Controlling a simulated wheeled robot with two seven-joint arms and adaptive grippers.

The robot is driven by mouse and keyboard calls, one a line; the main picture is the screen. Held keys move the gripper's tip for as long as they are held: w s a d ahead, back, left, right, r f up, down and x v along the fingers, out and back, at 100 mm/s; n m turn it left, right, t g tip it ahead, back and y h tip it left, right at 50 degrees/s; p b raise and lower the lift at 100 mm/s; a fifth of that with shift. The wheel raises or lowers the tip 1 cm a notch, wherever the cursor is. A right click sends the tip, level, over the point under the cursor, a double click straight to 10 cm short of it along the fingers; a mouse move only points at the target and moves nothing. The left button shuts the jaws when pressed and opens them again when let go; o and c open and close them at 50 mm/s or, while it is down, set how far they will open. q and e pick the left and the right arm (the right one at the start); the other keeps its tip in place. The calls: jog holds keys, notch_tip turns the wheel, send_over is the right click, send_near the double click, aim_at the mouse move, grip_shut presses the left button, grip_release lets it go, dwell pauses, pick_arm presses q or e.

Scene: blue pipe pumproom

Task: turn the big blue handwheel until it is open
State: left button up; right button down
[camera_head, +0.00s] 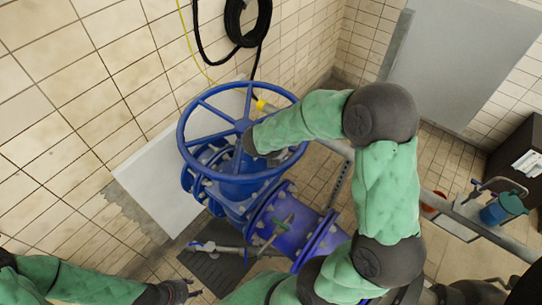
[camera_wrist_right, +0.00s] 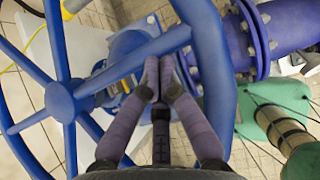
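The big blue handwheel (camera_head: 182,128) is mounted on a blue valve (camera_head: 233,185) left of centre in the head view. In the right wrist view its hub (camera_wrist_right: 72,100), spokes and thick rim (camera_wrist_right: 215,75) fill much of the left and middle. My right gripper (camera_wrist_right: 159,75) is at the wheel, close to a spoke and inside the rim. Its fingertips are together with nothing seen between them. Whether they touch the spoke is unclear. In the head view my right wrist hides that gripper. My left gripper (camera_head: 186,290) is open and empty at the bottom left, away from the wheel.
Blue flanged pipe (camera_head: 285,225) runs down right from the valve. A tiled wall (camera_head: 80,110) with a black hose (camera_head: 240,22) stands behind it. A grey pipe (camera_head: 470,220) and a blue-green canister (camera_head: 500,210) are at right. Tiled floor shows between them.

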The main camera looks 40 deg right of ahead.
jog(key=w+d+n+t+y+p, duration=0.3)
jog(key=w+d+n, duration=0.4)
jog(key=w+d, duration=0.3)
jog(key=shift+d+n+t+p, duration=0.3)
jog(key=shift+d+p, duration=0.2)
jog(key=shift+d, duration=1.05)
jog(key=shift+f, duration=0.1)
